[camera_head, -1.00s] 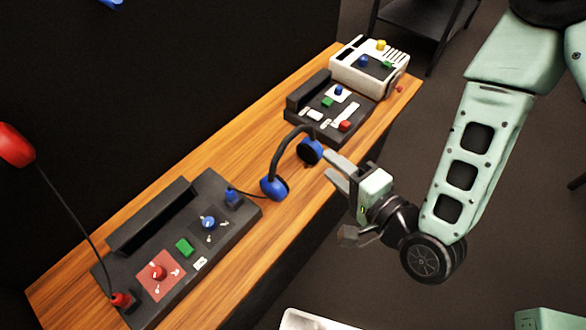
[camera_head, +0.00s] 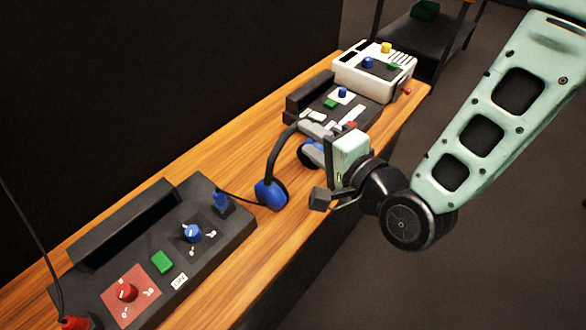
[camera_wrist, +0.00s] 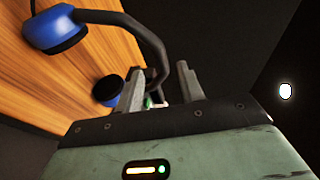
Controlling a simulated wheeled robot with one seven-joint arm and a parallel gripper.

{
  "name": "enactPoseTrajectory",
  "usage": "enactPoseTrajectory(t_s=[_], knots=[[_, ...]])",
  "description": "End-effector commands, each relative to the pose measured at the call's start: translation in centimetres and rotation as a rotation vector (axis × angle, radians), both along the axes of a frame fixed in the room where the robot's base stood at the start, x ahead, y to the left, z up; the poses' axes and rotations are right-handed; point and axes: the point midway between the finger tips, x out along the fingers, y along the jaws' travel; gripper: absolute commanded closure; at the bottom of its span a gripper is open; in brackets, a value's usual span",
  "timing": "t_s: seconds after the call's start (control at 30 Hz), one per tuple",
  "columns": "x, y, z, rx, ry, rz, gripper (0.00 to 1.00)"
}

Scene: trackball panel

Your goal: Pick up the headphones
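The headphones (camera_head: 275,160) have a black band and blue ear cups and stand on the wooden bench. A cable runs from the near cup (camera_head: 270,194) to the left panel. The far cup is partly hidden by my gripper (camera_head: 315,142), whose fingers reach over the bench at the headphones' right side. In the wrist view, the headphones' band (camera_wrist: 152,45) curves down to the space between the spread fingers of my gripper (camera_wrist: 162,85), near the left finger. The fingers are apart and not closed on the band. Whether one touches it, I cannot tell.
A dark control panel (camera_head: 120,245) with red and blue knobs lies at the near left of the wooden bench (camera_head: 160,170). A second dark panel (camera_head: 310,92) and a white box (camera_head: 350,80) stand beyond the headphones. A dark wall runs behind.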

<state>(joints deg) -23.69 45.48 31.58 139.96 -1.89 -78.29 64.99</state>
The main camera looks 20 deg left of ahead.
Motion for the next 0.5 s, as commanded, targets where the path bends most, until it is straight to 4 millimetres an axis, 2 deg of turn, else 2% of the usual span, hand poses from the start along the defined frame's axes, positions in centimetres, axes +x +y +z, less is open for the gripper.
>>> enactPoseTrajectory(t_s=[0.17, 0.5], knots=[[0.7, 0.8, 0.0, 0.000, 0.000, 0.000, 0.62], [3.6, 4.0, -0.7, -0.001, -0.001, 0.000, 0.62]])
